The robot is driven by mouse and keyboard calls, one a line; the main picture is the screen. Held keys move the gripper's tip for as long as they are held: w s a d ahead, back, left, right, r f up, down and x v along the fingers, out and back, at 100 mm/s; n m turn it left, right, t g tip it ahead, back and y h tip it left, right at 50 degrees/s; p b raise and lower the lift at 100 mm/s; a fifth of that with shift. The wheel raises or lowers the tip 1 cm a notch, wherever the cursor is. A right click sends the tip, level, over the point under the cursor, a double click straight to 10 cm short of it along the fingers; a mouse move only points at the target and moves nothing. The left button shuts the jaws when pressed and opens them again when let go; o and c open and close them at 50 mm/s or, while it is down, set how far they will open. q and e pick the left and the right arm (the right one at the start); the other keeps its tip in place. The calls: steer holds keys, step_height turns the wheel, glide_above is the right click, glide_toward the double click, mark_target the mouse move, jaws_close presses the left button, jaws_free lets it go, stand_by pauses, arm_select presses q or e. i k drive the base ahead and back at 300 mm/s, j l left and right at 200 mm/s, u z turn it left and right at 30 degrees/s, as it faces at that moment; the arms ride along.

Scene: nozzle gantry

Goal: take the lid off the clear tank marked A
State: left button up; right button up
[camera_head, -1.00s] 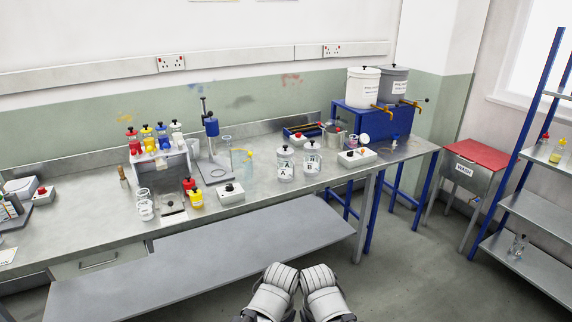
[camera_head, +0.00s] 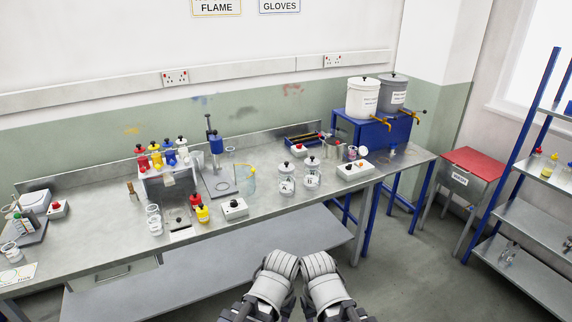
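The clear tank marked A (camera_head: 286,183) stands upright on the steel bench, with a lid with a dark knob (camera_head: 286,166) on top. A similar clear tank marked B (camera_head: 312,178) stands close to its right, also with a dark-knobbed lid. Two pale, ribbed parts of my arms show side by side at the bottom centre, in front of the bench and well short of the tanks. No gripper fingers show, so I cannot see whether they are open or shut.
A switch box (camera_head: 235,208) and a tall clear vessel (camera_head: 246,180) stand left of tank A. Another switch box (camera_head: 355,170) stands to the right of tank B. Bottles on a rack (camera_head: 168,160) are further left. The bench front before tank A is clear.

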mark_target(286, 167)
steer(key=i+u, duration=0.1)
steer(key=i, duration=0.35)
steer(key=i+l, duration=0.2)
steer(key=i, duration=0.25)
steer(key=i+l+u, duration=0.15)
steer(key=i, duration=0.3)
steer(key=i+l, duration=0.1)
steer(key=i, duration=0.35)
steer(key=i+l+u, duration=0.15)
steer(key=i, duration=0.25)
